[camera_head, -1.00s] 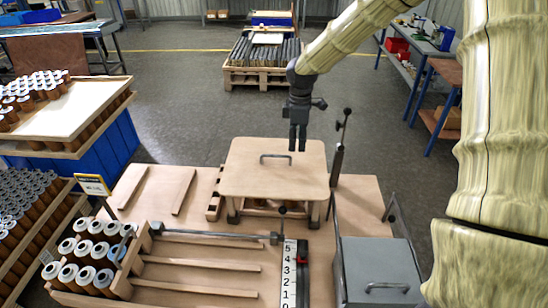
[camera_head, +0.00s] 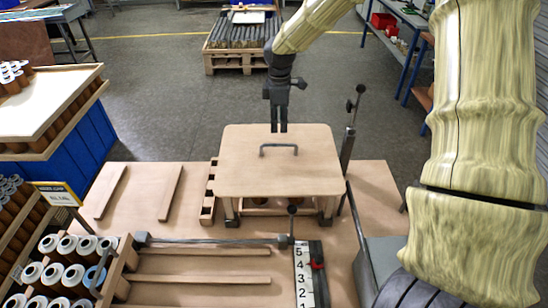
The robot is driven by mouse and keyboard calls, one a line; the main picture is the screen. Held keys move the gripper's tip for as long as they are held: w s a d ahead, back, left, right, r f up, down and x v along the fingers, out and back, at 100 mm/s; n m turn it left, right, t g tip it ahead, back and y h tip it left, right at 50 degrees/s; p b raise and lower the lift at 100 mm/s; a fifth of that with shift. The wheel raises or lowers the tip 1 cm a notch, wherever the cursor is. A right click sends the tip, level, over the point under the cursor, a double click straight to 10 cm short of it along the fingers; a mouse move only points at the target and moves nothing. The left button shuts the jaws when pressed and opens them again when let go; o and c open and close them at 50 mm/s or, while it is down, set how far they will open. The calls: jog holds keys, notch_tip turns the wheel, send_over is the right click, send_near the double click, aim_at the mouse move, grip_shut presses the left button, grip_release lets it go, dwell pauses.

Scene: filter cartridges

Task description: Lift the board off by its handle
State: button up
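The board (camera_head: 237,170) is a pale wooden panel with rounded corners, lying flat on a low wooden frame on the workbench. Its grey bar handle (camera_head: 279,147) stands up near the middle of its top. My gripper (camera_head: 279,130) points straight down above the board, just behind or over the handle as seen from the head. A narrow gap shows between its two dark fingers and nothing is held. The fingertips appear apart from the handle, though the exact distance is hard to judge. What lies under the board is mostly hidden.
A metal post (camera_head: 349,140) stands close to the board's right edge. A grey box (camera_head: 385,262) is at front right, partly behind my arm. A rod (camera_head: 210,240) and number scale (camera_head: 304,275) lie in front. White-topped cartridges (camera_head: 60,270) fill a rack at front left.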

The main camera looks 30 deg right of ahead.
aim_at(279, 145)
jog(key=shift+s+d+f, duration=0.15)
jog(key=shift+s+f, duration=0.2)
jog(key=shift+f, duration=0.05)
jog(key=f, duration=0.2)
jog(key=f+p, duration=0.1)
jog(key=f, duration=0.1)
jog(key=shift+w+p, duration=0.2)
jog(key=shift+p, duration=0.1)
jog(key=shift+s+f, duration=0.1)
jog(key=shift+f, duration=0.15)
jog(key=shift+w+f+p, duration=0.2)
jog(key=shift+f+p, duration=0.9)
jog(key=shift+f, duration=0.1)
jog(key=shift+f+p, duration=0.5)
jog(key=shift+f, duration=0.9)
jog(key=shift+c, duration=0.4)
grip_shut()
jog(key=shift+r, duration=0.1)
